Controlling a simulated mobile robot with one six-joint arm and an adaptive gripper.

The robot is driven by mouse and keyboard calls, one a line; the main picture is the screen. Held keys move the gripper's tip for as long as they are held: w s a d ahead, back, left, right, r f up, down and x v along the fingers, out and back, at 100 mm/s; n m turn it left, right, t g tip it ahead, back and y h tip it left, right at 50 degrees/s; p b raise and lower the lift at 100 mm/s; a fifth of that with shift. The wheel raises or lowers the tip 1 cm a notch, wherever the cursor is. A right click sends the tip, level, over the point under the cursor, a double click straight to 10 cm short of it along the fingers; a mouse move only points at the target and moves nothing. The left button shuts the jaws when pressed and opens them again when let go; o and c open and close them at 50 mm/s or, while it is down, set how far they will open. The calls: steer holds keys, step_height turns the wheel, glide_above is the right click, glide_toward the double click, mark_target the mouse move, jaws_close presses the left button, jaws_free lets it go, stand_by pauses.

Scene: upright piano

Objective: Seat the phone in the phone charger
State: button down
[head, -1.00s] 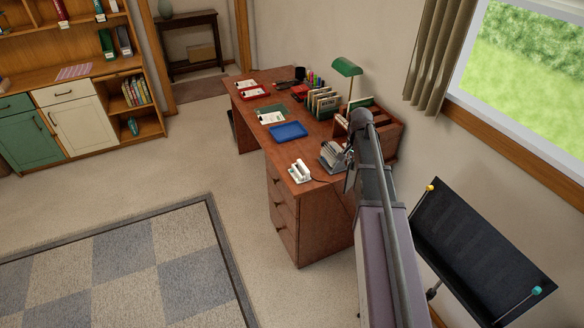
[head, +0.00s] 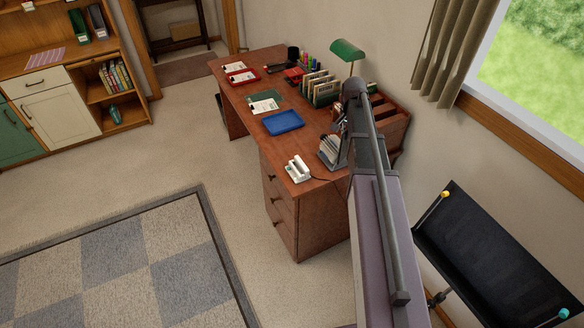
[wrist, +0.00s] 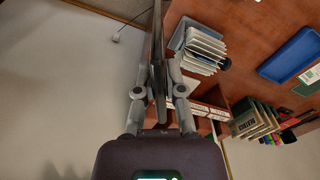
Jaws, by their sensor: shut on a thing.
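The phone (wrist: 158,40) shows in the wrist view as a thin dark slab seen nearly edge-on. My gripper (wrist: 157,82) is shut on it, with a finger on each side. In the head view my arm reaches toward the desk's right part, and the gripper and phone are mostly hidden or too small to make out. A white stand (head: 297,168), which looks like the phone charger, sits on the near end of the desk, left of my arm, with a dark cable beside it. I cannot make out the charger in the wrist view.
The brown desk (head: 250,95) holds a blue tray (head: 283,122), a file holder (head: 331,152), a row of upright files (head: 318,88), and a green lamp (head: 347,50). A black stand (head: 490,250) is at right below the window. Open floor lies left of the desk.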

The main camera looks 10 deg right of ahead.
steer(key=shift+w, duration=0.35)
steer(key=shift+a, duration=0.25)
steer(key=shift+a+f, duration=0.1)
steer(key=shift+a, duration=0.05)
steer(key=s+a+f+n+b, duration=0.3)
steer(key=a+n, duration=0.3)
steer(key=a, duration=0.3)
steer(key=s+a+f+n+b, duration=0.3)
steer(key=a+f+n+b, duration=0.3)
steer(key=a, duration=0.3)
steer(key=shift+s+n, duration=0.35)
steer(key=shift+n, duration=0.05)
steer(key=shift+w, duration=0.1)
steer(key=w+d, duration=0.1)
steer(key=w, duration=0.6)
steer(key=w+d+f+b, duration=0.1)
steer(key=w+d, duration=0.1)
steer(key=w, duration=0.5)
steer(key=shift+d+f+b, duration=0.2)
steer(key=shift+d+b, duration=0.1)
